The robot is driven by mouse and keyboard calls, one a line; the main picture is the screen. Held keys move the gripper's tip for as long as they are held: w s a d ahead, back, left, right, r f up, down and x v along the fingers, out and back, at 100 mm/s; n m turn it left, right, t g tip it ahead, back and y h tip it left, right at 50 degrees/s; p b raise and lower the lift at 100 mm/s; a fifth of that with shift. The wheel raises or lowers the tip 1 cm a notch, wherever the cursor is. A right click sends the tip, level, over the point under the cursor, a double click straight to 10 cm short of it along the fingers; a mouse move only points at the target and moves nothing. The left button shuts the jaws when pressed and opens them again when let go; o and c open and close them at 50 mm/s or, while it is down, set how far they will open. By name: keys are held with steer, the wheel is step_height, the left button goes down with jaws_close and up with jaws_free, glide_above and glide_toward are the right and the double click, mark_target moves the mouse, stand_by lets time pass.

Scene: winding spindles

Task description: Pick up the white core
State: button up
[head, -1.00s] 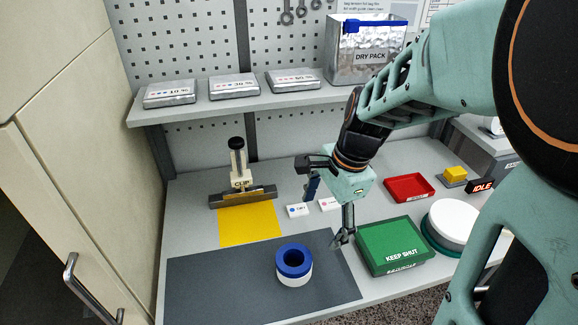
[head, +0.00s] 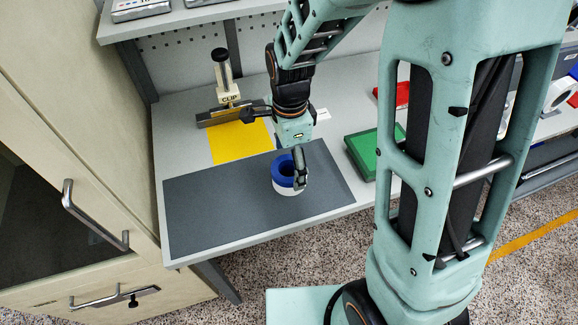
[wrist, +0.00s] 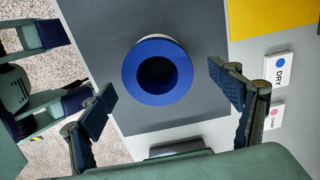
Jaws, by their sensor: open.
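The white core (head: 288,191) stands upright on the dark grey mat (head: 215,212). It is a short white ring with a blue top and a round hole. In the wrist view its blue top (wrist: 134,73) faces the camera, with only a sliver of white at the far edge. My gripper (head: 298,168) is just over the core in the head view, with one finger overlapping its right side. In the wrist view my gripper (wrist: 162,84) has its fingers wide apart on either side of the core, with nothing held. The other finger is mostly hidden in the head view.
A green box (head: 365,155) stands right of the mat. A yellow sheet (head: 240,141) and a clip stand (head: 226,90) lie behind it. A DRY label (wrist: 280,70) is near the right finger. The mat's left side is clear.

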steer(key=f, duration=0.4)
steer(key=shift+s+f, duration=0.2)
steer(key=c, duration=1.3)
